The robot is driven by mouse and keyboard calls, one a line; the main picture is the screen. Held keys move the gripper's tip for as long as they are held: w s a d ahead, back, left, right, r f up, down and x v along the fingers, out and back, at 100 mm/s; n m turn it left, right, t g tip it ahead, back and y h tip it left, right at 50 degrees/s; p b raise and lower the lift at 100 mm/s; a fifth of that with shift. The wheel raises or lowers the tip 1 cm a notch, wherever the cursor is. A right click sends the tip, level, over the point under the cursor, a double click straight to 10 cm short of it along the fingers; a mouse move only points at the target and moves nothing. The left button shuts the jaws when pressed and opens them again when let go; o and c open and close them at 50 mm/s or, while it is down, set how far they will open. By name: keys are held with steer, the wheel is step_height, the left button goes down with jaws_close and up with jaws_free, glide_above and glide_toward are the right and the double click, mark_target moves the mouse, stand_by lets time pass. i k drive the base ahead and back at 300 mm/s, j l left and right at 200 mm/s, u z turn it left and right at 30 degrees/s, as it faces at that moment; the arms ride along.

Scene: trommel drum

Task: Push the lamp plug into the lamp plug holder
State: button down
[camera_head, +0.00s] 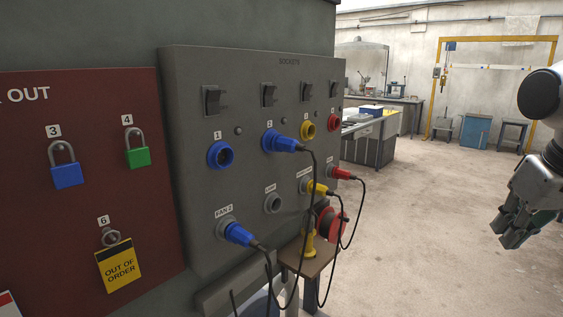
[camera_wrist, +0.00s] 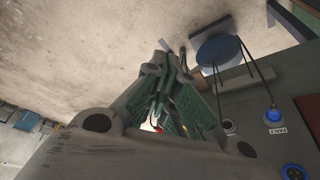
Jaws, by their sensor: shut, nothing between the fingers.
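A blue plug (camera_head: 284,142) with a black cable sits in socket 2 of the grey socket panel (camera_head: 236,110); no lamp name is readable on it. An empty grey round holder (camera_head: 272,203) in the lower row has a small label that seems to read LAMP. A second blue plug (camera_head: 238,234) hangs in the FAN 2 holder; it also shows in the wrist view (camera_wrist: 271,115). My gripper (camera_head: 513,232) is at the far right, well away from the panel and touching nothing. It is shut and empty, and its fingers converge in the wrist view (camera_wrist: 165,52).
Socket 1 (camera_head: 220,154) is empty. A yellow plug (camera_head: 319,188) and a red plug (camera_head: 342,173) are in lower holders, with cables hanging. A small table (camera_head: 312,262) stands below the panel. A red lockout board (camera_head: 80,190) is at left. Open floor lies between panel and gripper.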

mark_target(279, 143)
steer(key=i+l, duration=0.15)
steer(key=l, duration=0.25)
steer(key=i+l, duration=0.1)
steer(key=l, duration=0.3)
steer(key=i+l+u, duration=0.1)
steer(key=l, duration=0.3)
